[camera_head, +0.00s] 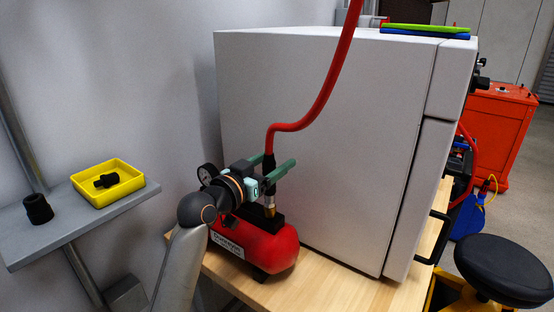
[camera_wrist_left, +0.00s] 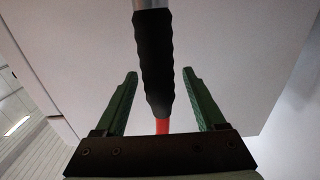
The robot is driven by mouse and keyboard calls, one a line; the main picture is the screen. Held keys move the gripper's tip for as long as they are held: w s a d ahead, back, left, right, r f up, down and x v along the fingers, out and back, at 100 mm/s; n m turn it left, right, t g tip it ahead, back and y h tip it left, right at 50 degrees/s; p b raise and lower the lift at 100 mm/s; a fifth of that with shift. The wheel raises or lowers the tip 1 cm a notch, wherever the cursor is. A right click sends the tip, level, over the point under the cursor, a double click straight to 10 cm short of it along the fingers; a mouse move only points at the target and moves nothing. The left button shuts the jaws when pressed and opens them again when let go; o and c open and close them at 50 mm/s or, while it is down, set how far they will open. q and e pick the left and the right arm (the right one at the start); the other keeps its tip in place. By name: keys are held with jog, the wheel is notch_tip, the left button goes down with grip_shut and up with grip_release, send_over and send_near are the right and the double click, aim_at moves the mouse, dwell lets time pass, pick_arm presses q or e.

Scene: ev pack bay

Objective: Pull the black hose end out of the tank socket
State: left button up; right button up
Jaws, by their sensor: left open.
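The black hose end (camera_head: 268,167) stands upright above the small red tank (camera_head: 268,252), on the end of a red hose (camera_head: 322,98). A metal fitting, the tank socket (camera_head: 270,205), shows below it on top of the tank. My left gripper (camera_head: 278,159) reaches in from the left, with its green fingers on either side of the black hose end. In the left wrist view the ribbed black hose end (camera_wrist_left: 154,55) lies between the open fingers (camera_wrist_left: 159,73), with visible gaps on both sides. My right gripper is not in view.
A large white cabinet (camera_head: 325,150) stands close behind the tank on a wooden bench (camera_head: 330,290). A pressure gauge (camera_head: 207,173) is beside my left wrist. At left, a grey shelf (camera_head: 60,240) holds a yellow tray (camera_head: 128,189) and a black fitting (camera_head: 37,208). A black stool (camera_head: 500,268) stands right.

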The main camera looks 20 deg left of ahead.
pick_arm(q)
jog(key=shift+x, duration=0.8)
grip_shut()
jog(key=shift+r+p, duration=0.4)
dwell(0.3)
jog(key=shift+r, duration=0.4)
jog(key=shift+r+p, duration=1)
jog(key=shift+p, duration=0.45)
jog(key=shift+r+p, duration=2.5)
